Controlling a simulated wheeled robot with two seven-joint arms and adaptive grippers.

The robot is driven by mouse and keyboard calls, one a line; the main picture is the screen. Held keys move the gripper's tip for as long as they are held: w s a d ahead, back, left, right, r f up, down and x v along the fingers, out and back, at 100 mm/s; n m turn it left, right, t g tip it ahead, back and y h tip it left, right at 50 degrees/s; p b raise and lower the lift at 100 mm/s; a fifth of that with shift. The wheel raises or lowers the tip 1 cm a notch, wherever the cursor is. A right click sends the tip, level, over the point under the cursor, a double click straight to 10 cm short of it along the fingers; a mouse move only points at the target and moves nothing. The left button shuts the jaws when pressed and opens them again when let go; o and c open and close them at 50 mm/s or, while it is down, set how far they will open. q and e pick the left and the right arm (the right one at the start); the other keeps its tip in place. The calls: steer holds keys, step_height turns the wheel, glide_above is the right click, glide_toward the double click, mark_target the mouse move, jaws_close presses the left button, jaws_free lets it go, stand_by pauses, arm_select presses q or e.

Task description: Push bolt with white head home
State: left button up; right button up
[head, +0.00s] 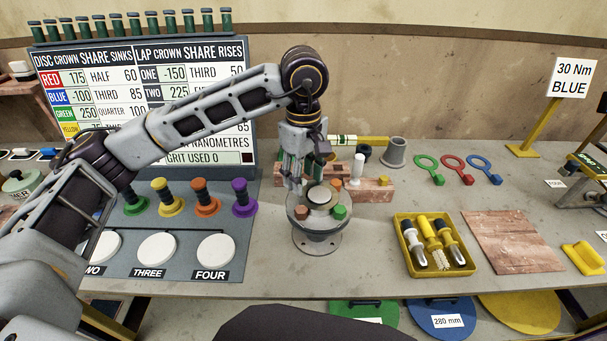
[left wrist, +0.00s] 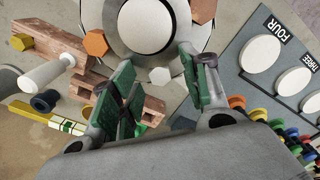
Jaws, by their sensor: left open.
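The round flange with its pale central disc stands on a grey pedestal (head: 316,240) in the middle of the bench. Coloured hex bolt heads ring it, among them a green one (head: 340,212) and an orange one (head: 302,212). The bolt with the white head (left wrist: 160,76) shows in the left wrist view, at the flange rim; in the head view my gripper seems to hide it. My left gripper (head: 297,184) is over the flange's far left side. Its green-padded fingers (left wrist: 157,57) are open, one either side of the white head, with a gap to each. My right gripper is not in view.
A wooden block (head: 376,190) with a white peg (head: 357,166) stands behind the flange. A yellow tool tray (head: 436,262) lies to the right. A grey panel with coloured knobs (head: 205,197) lies to the left. The bench front just right of the pedestal is clear.

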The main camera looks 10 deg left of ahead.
arm_select(q)
step_height(320, 180, up, 8)
stand_by(0.7)
stand_by(0.8)
step_height(320, 180, up, 21)
steer(key=p, duration=2.1)
steer(key=shift+r+p, duration=0.5)
steer(key=shift+p, duration=0.1)
